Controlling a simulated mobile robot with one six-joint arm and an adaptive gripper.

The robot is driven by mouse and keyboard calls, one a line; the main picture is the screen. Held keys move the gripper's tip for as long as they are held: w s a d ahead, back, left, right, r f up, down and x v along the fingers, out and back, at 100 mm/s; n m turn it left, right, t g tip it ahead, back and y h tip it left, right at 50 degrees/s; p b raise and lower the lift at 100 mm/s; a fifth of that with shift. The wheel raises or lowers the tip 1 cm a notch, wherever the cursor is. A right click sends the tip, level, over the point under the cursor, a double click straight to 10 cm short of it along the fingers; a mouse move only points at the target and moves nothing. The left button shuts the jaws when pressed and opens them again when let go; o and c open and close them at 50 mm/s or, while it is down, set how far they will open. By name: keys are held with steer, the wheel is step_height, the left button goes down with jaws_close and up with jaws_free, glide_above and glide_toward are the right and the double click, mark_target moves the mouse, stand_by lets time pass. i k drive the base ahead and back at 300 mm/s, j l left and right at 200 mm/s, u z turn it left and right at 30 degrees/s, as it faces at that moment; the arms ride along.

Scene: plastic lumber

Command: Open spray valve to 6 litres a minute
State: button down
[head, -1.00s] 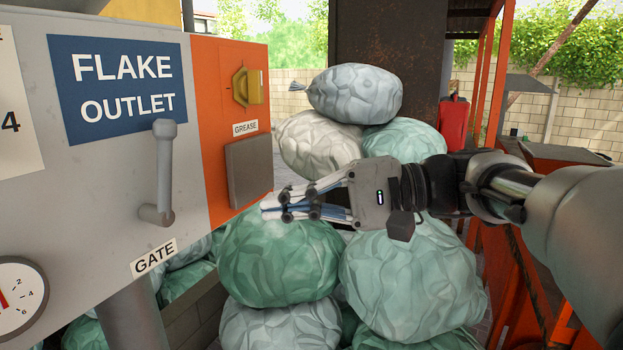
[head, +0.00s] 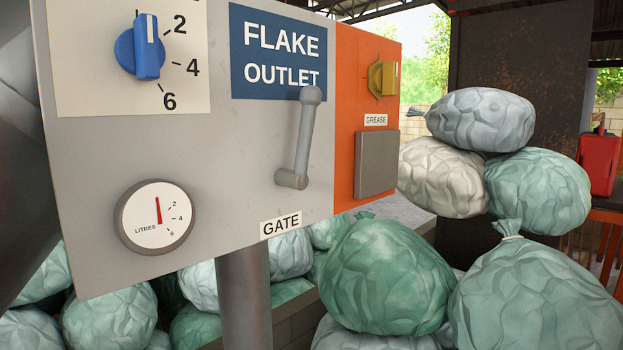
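The blue knob (head: 148,50) is at the upper left of the grey panel, on a white plate with marks 2, 4 and 6. The top of the plate is cut off. The white line on the knob points up, short of the 2 mark. Below it is a round gauge (head: 156,217) labelled LITRES, with marks 2, 4 and 6. Its red needle points almost straight up, short of the 2. No label reading "spray" shows in the frame. My gripper is out of view.
A grey lever (head: 301,140) labelled GATE stands on the panel right of the knob. A yellow knob (head: 382,78) labelled GREASE is on the orange section (head: 352,60). Green sacks (head: 380,275) are piled below and to the right.

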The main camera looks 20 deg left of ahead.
mark_target(139, 51)
steer(key=u, duration=1.35)
